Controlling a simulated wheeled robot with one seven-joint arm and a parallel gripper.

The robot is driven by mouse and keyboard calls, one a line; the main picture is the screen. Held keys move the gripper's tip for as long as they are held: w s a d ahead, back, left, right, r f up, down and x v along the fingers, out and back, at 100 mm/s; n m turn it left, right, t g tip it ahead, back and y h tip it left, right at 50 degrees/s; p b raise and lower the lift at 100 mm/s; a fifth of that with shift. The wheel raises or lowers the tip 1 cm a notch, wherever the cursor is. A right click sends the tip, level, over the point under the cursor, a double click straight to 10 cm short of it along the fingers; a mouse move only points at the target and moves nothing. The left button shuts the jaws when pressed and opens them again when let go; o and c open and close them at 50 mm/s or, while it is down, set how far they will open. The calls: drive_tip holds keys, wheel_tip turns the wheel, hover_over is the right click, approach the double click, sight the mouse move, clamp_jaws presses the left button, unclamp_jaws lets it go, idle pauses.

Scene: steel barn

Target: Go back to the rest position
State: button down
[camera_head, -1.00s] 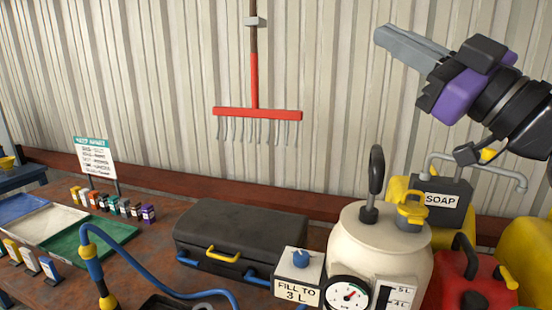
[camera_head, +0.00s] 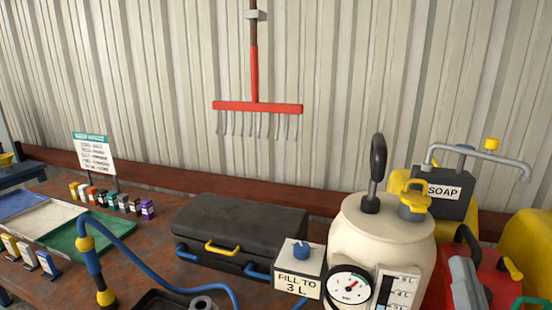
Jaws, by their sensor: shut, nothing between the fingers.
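The grey fingertips of my gripper (camera_head: 462,268) show at the bottom right of the head view, in front of a red can (camera_head: 492,268). They point upward and are shut with nothing between them. The rest of my gripper and arm is below the picture's edge. I cannot tell whether the fingers touch the can.
A cream sprayer tank (camera_head: 385,240) with a gauge stands left of my gripper. Behind are a SOAP container (camera_head: 443,205), a metal tap pipe (camera_head: 478,156) and yellow containers (camera_head: 530,240). A black case (camera_head: 240,228) and coloured trays (camera_head: 92,240) lie further left.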

drive_tip(key=s+a+f+n+g+y+b, duration=0.1)
drive_tip(key=s+a+f+n+g, duration=0.1)
drive_tip(key=s+f, duration=0.6)
drive_tip(key=s+a+f+n+g+y+b, duration=0.1)
drive_tip(key=s+f+g, duration=0.3)
drive_tip(key=s+f, duration=0.5)
drive_tip(key=s+a+f+n+g+y, duration=0.2)
drive_tip(key=s+a+f, duration=0.1)
drive_tip(key=s+f, duration=0.6)
drive_tip(key=s, duration=0.3)
drive_tip(key=shift+f+n+g+b, duration=0.25)
drive_tip(key=shift+n+g+b, duration=0.05)
drive_tip(key=shift+g+b, duration=0.1)
drive_tip(key=shift+s, duration=0.1)
